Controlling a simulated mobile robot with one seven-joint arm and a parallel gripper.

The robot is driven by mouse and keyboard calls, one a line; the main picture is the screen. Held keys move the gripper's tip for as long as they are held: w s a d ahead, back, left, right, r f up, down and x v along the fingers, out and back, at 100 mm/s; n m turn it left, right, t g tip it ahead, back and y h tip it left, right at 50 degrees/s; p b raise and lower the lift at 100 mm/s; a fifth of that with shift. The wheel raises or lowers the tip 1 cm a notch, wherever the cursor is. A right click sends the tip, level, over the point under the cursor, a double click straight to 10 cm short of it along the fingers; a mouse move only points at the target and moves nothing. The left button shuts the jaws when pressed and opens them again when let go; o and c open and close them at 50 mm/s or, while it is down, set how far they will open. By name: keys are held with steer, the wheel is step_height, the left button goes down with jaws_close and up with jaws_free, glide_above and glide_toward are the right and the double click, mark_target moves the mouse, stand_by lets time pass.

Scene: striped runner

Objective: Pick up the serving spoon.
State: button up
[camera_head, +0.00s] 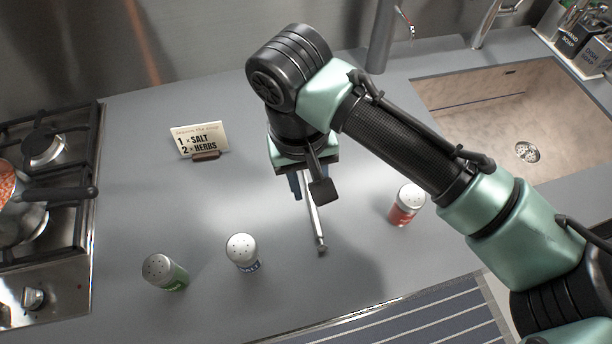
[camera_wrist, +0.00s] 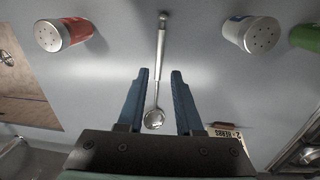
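The serving spoon (camera_head: 314,212) is a slim metal spoon on the grey counter, below my gripper (camera_head: 299,187). In the head view its handle points towards the front edge and its bowl end is hidden behind my gripper. In the wrist view the whole spoon (camera_wrist: 160,52) shows, with its bowl nearest the palm and its handle running away. My gripper (camera_wrist: 160,73) has two blue fingers, spread apart and empty. The lower handle and bowl appear between them, touching neither finger. The height gap to the spoon is hard to tell.
A red-labelled shaker (camera_head: 406,204) stands right of the spoon. A salt shaker (camera_head: 243,252) and a green shaker (camera_head: 165,272) stand to its left. A recipe card (camera_head: 200,140) stands behind left. A stove (camera_head: 50,200) is far left, a sink (camera_head: 520,110) right.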

mark_target(314, 214)
steer(key=f, duration=0.7)
steer(key=d+f, duration=0.1)
steer(key=f, duration=0.3)
steer(key=shift+w+p, duration=0.3)
steer(key=shift+p, duration=0.05)
jaws_close()
steer(key=shift+r, duration=0.1)
